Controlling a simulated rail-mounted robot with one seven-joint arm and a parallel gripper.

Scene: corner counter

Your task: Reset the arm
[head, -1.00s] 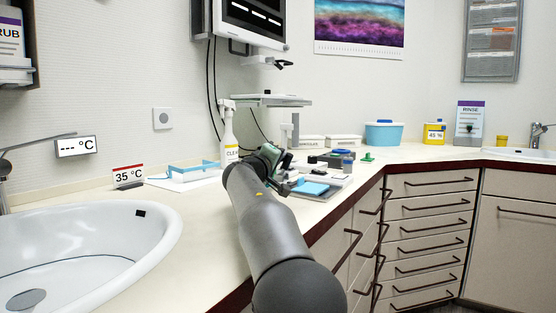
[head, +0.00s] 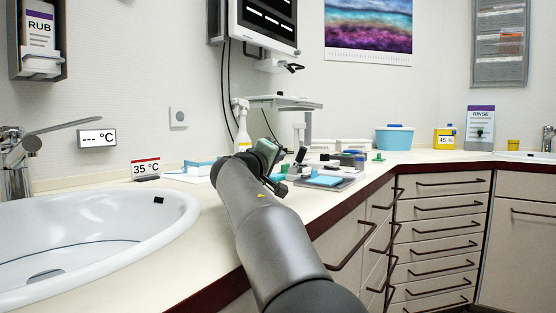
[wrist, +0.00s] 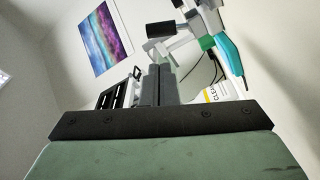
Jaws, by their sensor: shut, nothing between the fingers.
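My arm reaches forward over the counter (head: 170,240) in the head view. At its far end is my gripper, with a green body; its fingertips are hard to make out there. In the wrist view my gripper (wrist: 158,84) shows two dark fingers side by side, shut with nothing between them. They point toward the wall and the monitor, clear of any surface that I can see. A white spray bottle (head: 242,130) stands behind the gripper in the head view, and its label (wrist: 222,92) shows right of the fingers in the wrist view.
A white sink (head: 90,230) with a tap is at the left. A grey tray (head: 330,183) with a blue piece lies right of my gripper. A blue tub (head: 394,138) and a yellow container (head: 444,138) stand farther back. A monitor (head: 264,22) hangs above. The counter between sink and arm is bare.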

